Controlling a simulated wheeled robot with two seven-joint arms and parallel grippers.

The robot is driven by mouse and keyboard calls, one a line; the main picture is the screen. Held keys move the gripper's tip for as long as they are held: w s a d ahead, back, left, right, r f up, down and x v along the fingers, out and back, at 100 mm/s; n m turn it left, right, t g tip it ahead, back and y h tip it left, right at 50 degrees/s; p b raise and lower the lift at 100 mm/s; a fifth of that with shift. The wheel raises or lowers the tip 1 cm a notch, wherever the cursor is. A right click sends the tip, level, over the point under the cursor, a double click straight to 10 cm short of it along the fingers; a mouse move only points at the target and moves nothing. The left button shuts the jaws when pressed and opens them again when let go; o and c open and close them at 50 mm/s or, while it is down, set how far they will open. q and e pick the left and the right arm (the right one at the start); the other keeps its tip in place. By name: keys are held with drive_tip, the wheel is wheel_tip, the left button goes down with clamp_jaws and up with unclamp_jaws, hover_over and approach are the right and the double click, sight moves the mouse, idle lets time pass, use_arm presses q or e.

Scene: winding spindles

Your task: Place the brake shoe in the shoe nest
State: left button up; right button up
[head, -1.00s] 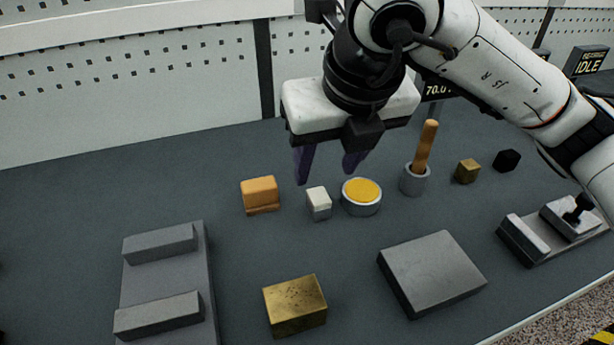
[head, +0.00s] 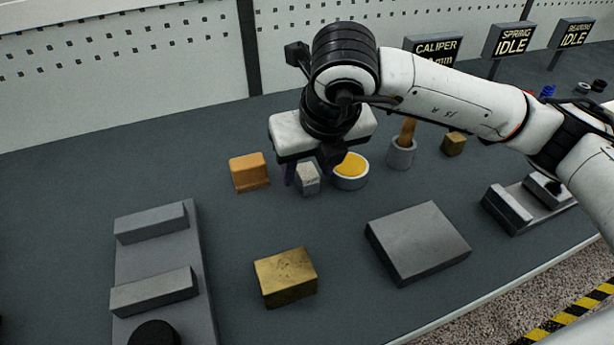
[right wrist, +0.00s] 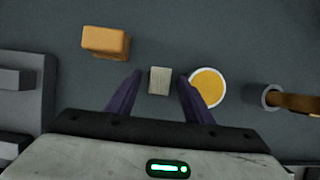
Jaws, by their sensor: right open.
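A small pale grey-white block (head: 307,178), apparently the brake shoe, stands on the dark bench and also shows in the right wrist view (right wrist: 160,81). My right gripper (right wrist: 160,75) is open, with its purple fingers pointing down on either side of this block. Gaps show between block and fingers in the wrist view. In the head view the gripper body hides part of the fingers. A grey fixture with two raised bars (head: 157,252) lies at left; I cannot tell whether it is the shoe nest. My left gripper is not in view.
An orange block (head: 248,172) stands left of the pale block, and a round yellow-topped pot (head: 350,171) close on its right. A grey cup (head: 400,155) holds a wooden handle. A brass block (head: 286,277), a grey slab (head: 418,243) and a clamp fixture (head: 510,207) stand nearer.

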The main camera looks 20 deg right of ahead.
clamp_jaws()
